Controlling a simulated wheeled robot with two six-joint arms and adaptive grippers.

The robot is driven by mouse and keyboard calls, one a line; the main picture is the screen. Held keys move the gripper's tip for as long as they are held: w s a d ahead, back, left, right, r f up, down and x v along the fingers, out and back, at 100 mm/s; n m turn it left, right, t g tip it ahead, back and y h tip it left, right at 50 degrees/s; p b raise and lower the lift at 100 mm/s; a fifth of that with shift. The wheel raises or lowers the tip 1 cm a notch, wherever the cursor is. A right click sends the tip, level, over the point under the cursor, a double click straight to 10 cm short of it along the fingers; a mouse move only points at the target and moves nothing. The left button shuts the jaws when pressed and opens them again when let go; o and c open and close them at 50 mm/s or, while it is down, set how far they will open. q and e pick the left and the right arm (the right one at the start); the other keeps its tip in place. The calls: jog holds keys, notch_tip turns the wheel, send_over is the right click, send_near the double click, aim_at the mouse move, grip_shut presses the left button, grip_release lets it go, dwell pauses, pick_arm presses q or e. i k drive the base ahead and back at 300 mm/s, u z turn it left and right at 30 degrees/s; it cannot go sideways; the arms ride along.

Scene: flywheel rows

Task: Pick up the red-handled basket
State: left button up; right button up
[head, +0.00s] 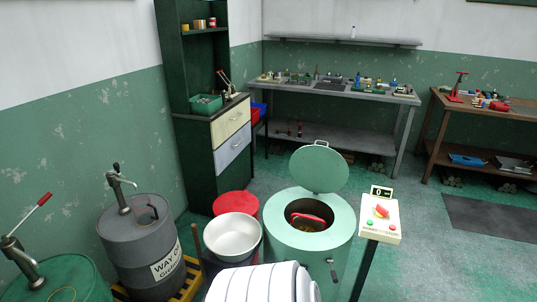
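The red-handled basket (309,217) sits inside a round pale green drum machine (283,247). Its red handle shows at the drum's opening, and the drum wall hides most of its body. Brownish contents show dimly below the handle. The machine's round lid (319,169) stands raised at the back of the opening. Neither of my grippers shows in the head view.
A control box (381,219) with a red knob and a "0" display stands on a post right of the machine. A white basin (232,236), red lid (236,203) and grey barrel (143,245) stand left.

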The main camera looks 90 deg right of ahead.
aim_at(308, 223)
jog(key=z, duration=3.65)
jog(key=i, duration=0.55)
